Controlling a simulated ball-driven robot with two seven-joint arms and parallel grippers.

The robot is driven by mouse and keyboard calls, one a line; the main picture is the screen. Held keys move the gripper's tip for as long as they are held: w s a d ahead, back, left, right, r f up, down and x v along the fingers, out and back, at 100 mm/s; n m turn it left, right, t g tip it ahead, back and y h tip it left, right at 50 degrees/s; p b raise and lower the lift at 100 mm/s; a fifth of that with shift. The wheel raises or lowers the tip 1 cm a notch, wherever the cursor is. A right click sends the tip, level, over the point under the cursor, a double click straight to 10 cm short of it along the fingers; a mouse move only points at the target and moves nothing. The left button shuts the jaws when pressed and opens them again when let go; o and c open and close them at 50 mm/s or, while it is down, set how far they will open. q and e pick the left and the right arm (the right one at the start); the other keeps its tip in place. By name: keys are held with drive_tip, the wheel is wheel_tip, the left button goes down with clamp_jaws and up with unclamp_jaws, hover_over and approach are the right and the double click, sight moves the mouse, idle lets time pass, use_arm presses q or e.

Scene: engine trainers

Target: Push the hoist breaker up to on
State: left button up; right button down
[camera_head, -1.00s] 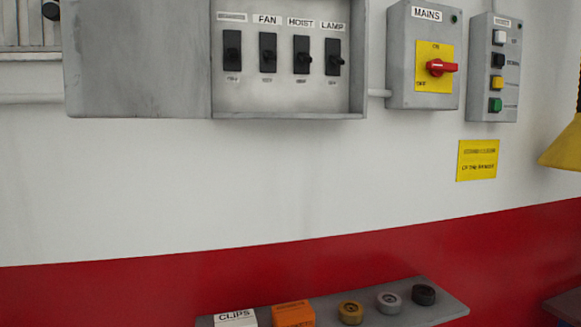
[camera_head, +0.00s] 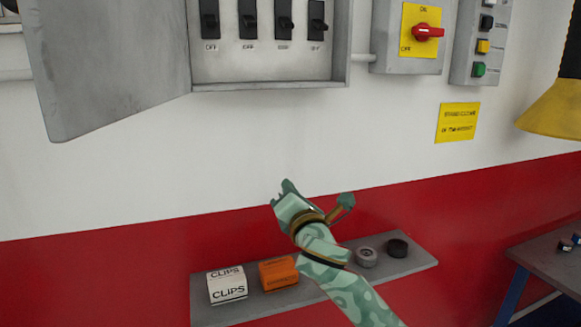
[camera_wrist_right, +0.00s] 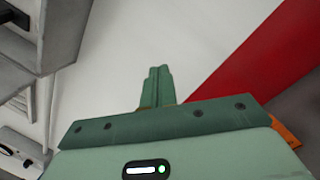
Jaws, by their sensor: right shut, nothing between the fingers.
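The hoist breaker (camera_head: 285,17) is the third of the black switches in the open grey breaker box, at the top of the head view. The name labels are cut off above. Its toggle is too small and dark to read for certain. My right gripper (camera_head: 288,187) is below the box, in front of the white wall just above the red band, apart from the breaker. In the right wrist view its fingers (camera_wrist_right: 157,74) are together and empty, with white wall beyond them. My left gripper is not in view.
The box's door (camera_head: 110,60) hangs open to the left. A mains switch (camera_head: 428,32) and a button box (camera_head: 482,45) are at the right. Below, a shelf (camera_head: 425,264) holds a clips box (camera_head: 228,287), an orange box (camera_head: 278,273) and round pieces. The wall under the breakers is clear.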

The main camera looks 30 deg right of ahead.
wheel_tip(320, 180, up, 14)
drive_tip(key=w+d+f+n+t, duration=0.1)
drive_tip(key=w+d+n+t, duration=0.15)
drive_tip(key=n, duration=0.25)
drive_tip(key=n+t, duration=0.3)
drive_tip(key=n, duration=0.1)
approach(284, 20)
wheel_tip(284, 20, down, 5)
drive_tip(key=s, duration=0.2)
drive_tip(key=shift+d+t, duration=0.15)
drive_tip(key=shift+t, duration=0.1)
drive_tip(key=shift+r, duration=0.1)
drive_tip(key=p+x, duration=0.2)
drive_tip(key=x, duration=0.8)
drive_tip(key=shift+p, duration=0.3)
drive_tip(key=shift+s+r+p, duration=0.1)
drive_tip(key=shift+s+p, duration=0.05)
drive_tip(key=shift+p, duration=0.2)
